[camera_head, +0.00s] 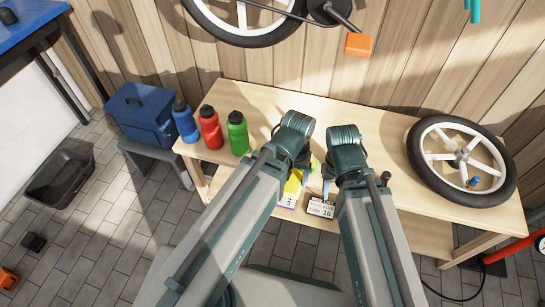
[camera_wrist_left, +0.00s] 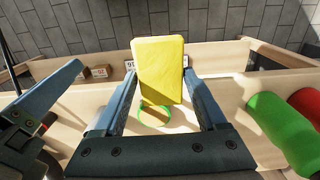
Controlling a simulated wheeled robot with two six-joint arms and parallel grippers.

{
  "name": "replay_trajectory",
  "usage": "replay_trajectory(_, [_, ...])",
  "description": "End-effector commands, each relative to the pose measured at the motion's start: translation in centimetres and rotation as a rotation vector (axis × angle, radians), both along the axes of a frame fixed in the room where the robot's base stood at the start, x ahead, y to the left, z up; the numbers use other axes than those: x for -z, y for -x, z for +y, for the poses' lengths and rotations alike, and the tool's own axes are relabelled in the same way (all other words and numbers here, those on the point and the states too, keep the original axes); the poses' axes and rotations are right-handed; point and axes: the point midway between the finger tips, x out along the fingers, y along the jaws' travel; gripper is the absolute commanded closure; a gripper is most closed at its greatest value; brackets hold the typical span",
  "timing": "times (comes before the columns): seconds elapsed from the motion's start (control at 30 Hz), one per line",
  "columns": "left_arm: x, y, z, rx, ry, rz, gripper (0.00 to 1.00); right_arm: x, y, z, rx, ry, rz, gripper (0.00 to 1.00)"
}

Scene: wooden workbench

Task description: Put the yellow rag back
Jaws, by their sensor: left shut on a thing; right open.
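The yellow rag (camera_wrist_left: 160,68) is a folded yellow block held between the fingers of my left gripper (camera_wrist_left: 161,80). In the head view a yellow part of the rag (camera_head: 293,186) shows below my left gripper (camera_head: 300,168), partly hidden by my arm. A green ring mark (camera_wrist_left: 154,115) lies on the bench top beyond the rag in the left wrist view; I cannot tell whether the rag touches the bench. My right gripper (camera_head: 327,188) is open beside the left one, near the bench's front edge, mostly hidden by its own arm.
The wooden bench (camera_head: 378,125) carries blue (camera_head: 184,122), red (camera_head: 210,128) and green (camera_head: 237,133) bottles at left and a wheel (camera_head: 462,164) at right. A labelled box (camera_head: 321,208) sits below the front edge.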

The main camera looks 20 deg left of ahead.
Motion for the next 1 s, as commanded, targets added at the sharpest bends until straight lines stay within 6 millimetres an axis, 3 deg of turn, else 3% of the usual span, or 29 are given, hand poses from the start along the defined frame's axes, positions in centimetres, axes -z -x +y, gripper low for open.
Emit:
replay_trajectory(0.23, [0.2, -1.0, 0.8, 0.0, -0.007, -0.001, 0.71, 0.2, 0.0, 0.0, 0.0, 0.0, 0.0, 0.5])
replay_trajectory(0.7, [1.3, -9.9, 7.7, -0.001, -0.005, -0.002, 0.71, 1.3, 0.0, 0.0, -0.001, 0.002, -0.001, 0.5])
replay_trajectory(1.0, [1.5, -11.5, 9.2, 0.002, -0.005, -0.002, 0.71, 1.4, 0.0, -0.1, -0.001, 0.003, -0.001, 0.5])
